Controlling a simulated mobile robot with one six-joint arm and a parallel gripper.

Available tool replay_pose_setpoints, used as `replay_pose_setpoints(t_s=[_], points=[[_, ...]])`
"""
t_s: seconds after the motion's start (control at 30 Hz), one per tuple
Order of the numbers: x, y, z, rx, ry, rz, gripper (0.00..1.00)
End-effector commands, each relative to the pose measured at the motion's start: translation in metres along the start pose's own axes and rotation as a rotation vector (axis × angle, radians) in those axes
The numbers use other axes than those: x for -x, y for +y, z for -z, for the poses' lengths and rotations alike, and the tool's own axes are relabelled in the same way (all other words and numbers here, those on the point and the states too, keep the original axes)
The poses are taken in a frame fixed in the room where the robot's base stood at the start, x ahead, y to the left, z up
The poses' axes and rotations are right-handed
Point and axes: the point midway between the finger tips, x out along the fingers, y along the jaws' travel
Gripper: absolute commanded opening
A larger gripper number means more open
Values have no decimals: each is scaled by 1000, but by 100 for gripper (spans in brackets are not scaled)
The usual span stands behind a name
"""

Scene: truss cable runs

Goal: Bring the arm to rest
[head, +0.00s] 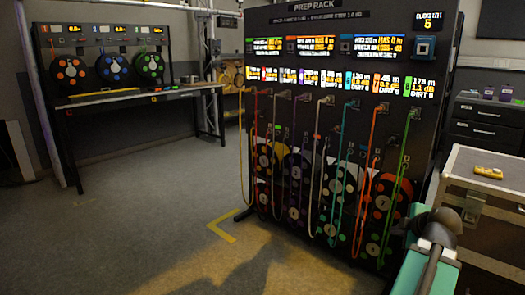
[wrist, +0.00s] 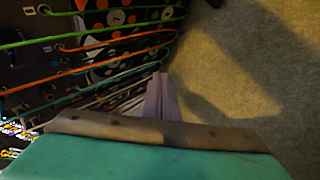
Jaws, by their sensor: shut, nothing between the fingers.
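My gripper (wrist: 160,77) shows in the wrist view with its two pale fingers together and nothing between them. It points past the cables toward the floor beside the prep rack. My arm (head: 424,268) enters the head view at the lower right, teal with a dark joint, in front of the rack's right end. The gripper's fingers cannot be made out in the head view. The prep rack (head: 300,27) is a tall black panel with lit labels, hanging coloured cables (head: 325,150) and several reels. The cables also show in the wrist view (wrist: 90,38), left of the fingers.
A flight case (head: 485,165) with a yellow object (head: 488,172) on top stands at the right, close to my arm. A bench (head: 140,95) with three cable reels is at the back left. The grey floor (head: 130,220) at left and centre is clear.

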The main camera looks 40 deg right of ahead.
Motion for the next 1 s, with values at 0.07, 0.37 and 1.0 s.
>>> replay_pose_setpoints(t_s=[0.07, 0.37, 1.0], points=[[-10, 0, 30, 18, 38, 35, 0], [-51, -29, 124, 89, 149, 165, 0], [-82, -150, 309, 239, 307, 491, 0]])
